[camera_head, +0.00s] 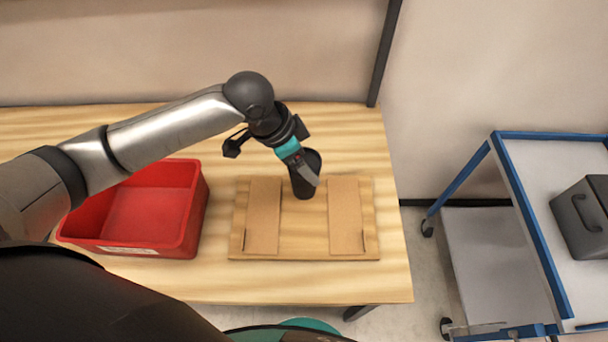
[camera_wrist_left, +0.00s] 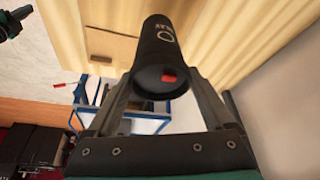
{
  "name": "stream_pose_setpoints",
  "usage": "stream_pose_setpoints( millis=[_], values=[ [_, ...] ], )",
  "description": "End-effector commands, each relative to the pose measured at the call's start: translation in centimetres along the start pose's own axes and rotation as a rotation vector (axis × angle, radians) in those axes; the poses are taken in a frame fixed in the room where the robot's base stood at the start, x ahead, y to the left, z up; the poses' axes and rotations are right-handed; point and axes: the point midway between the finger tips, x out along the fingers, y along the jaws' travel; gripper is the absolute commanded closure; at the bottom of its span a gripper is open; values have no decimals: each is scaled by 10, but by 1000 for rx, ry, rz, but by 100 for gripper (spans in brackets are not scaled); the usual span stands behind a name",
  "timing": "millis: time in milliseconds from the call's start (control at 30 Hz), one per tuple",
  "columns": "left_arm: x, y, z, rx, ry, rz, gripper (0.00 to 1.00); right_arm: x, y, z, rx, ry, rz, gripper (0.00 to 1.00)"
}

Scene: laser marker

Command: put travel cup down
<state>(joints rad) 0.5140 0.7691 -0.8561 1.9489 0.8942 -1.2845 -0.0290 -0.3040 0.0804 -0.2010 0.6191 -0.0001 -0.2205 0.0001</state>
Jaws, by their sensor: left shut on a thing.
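The travel cup (camera_head: 304,185) is a black cylinder, held between the fingers of my left gripper (camera_head: 307,172).
A red bin (camera_head: 145,215) sits on the wooden table (camera_head: 330,285) left of the board. A blue-framed trolley (camera_head: 530,200) with a dark grey box (camera_head: 585,218) stands to the right, apart from the table. A wall is behind.

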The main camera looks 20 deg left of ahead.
Motion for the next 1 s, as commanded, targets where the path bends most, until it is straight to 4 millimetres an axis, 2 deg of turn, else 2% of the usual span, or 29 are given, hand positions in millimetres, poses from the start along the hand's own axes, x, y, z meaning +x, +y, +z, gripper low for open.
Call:
stream_pose_setpoints(
  millis=[167, 433, 800, 833, 933, 1000],
  values=[
    [11, 0, 4, 1, 1, -1, 36, 3, 0, -1, 0, 1, 1, 100],
    [45, 0, 18, 0, 1, -1, 36, 11, 1, -2, 0, 4, 1, 100],
    [48, 0, 19, 0, 2, -1, 36, 10, 1, -3, 1, 6, 2, 100],
    [48, 0, 20, 1, 1, -1, 10, 10, 1, -3, 1, 6, 2, 100],
    [48, 0, 20, 1, 1, -1, 0, 10, 1, -3, 1, 6, 2, 100],
    [47, 0, 20, 1, 1, -1, 0, 10, 1, -3, 1, 6, 2, 100]
  ],
)
